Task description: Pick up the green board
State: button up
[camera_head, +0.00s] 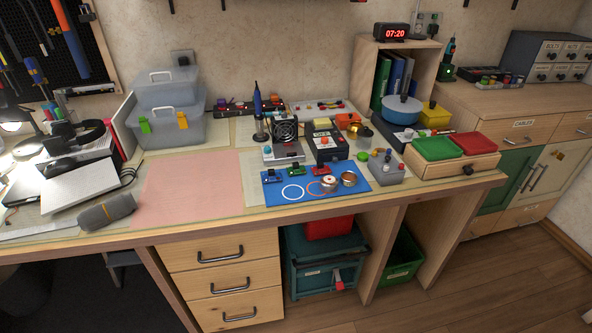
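My gripper and arm are not in view.
On the mat are a white ring (292,192), an orange ring and metal spools (348,179). Small devices (283,152) stand close behind the boards. A pink mat (190,188) to the left is clear. Green (437,148) and red (473,143) trays sit right.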

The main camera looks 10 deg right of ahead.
aim_at(295, 169)
jog(key=i+j, duration=0.15)
jog(key=j, duration=0.25)
jog(key=i+j, duration=0.1)
jog(key=j, duration=0.25)
jog(key=i+j, duration=0.15)
jog(key=j, duration=0.25)
jog(key=i+j+z, duration=0.1)
jog(key=j, duration=0.25)
jog(key=i+j, duration=0.15)
jog(key=j, duration=0.25)
